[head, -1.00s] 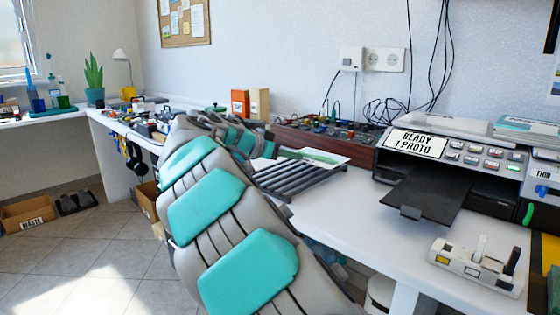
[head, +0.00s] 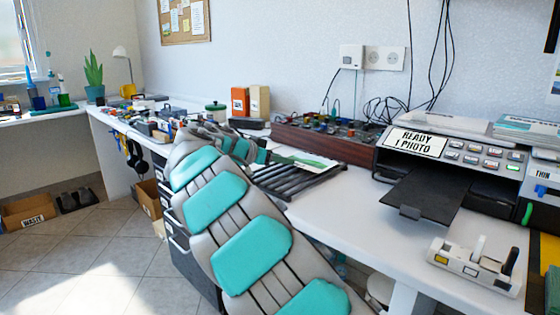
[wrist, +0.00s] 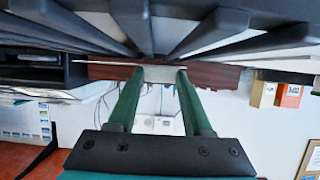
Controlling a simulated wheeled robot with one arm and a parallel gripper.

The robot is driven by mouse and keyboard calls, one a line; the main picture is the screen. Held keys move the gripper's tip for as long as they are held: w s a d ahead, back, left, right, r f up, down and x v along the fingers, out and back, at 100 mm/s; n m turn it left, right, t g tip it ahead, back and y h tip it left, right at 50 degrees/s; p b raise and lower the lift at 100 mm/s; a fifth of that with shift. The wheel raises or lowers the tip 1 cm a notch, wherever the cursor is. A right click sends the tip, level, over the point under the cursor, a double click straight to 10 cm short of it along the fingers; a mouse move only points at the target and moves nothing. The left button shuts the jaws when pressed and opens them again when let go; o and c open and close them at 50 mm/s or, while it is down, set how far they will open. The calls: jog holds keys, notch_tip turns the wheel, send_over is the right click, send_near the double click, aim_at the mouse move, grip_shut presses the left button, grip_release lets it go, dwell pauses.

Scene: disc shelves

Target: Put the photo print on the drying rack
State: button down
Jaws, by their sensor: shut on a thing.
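The photo print (head: 312,162) is a thin sheet with a green picture and white border. In the head view it lies flat just over or on the slats of the dark grey drying rack (head: 300,186). My gripper (head: 280,158) is at its left side. In the wrist view the green fingers of my gripper (wrist: 160,74) are shut on the edge of the print, which shows almost edge-on. The rack's dark slats (wrist: 145,25) fill the top of that view, very close to the print. I cannot tell whether the print touches them. My arm hides the rack's left part.
A printer (head: 455,150) with a black output tray and a "READY 1 PHOTO" label stands right of the rack. A brown box of electronics (head: 330,138) is behind it. A white tape-dispenser-like device (head: 477,265) sits at front right. White table surface is clear between.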

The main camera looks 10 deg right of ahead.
jog(key=shift+f, duration=0.3)
jog(key=shift+f, duration=0.15)
jog(key=shift+c, duration=1.6)
grip_release()
jog(key=shift+r, duration=0.25)
jog(key=v, duration=1.2)
jog(key=shift+s+f+b, duration=0.1)
jog(key=shift+f+b, duration=0.1)
jog(key=shift+b, duration=0.15)
